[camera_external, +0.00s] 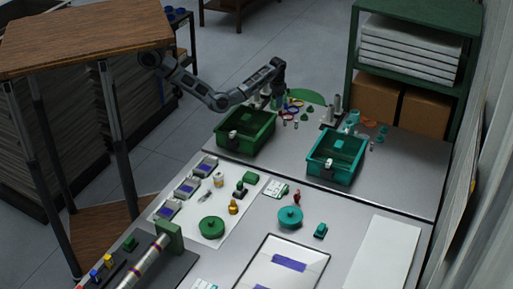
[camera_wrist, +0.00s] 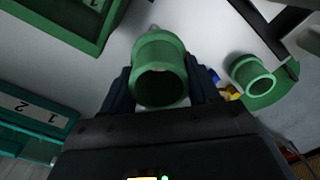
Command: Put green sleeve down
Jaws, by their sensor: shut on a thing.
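My gripper (camera_wrist: 160,88) is shut on a green sleeve (camera_wrist: 160,52), a hollow flanged tube, in the wrist view. Its open end faces the camera, and a dark finger lies on each side. In the external view my gripper (camera_external: 278,92) is over the far part of the bench, behind the green bin. The held sleeve is too small there to make out clearly. Whether it touches the bench cannot be told. A second green sleeve (camera_wrist: 250,74) stands apart to the right in the wrist view, beside a flat green piece (camera_wrist: 275,92).
A green bin (camera_external: 262,142) and a teal bin (camera_external: 325,178) stand on the grey bench. Small rings, cylinders and posts (camera_external: 336,103) crowd the bench near my gripper. A green shelf (camera_external: 352,62) rises behind. A white sheet (camera_external: 382,255) lies bare at the front right.

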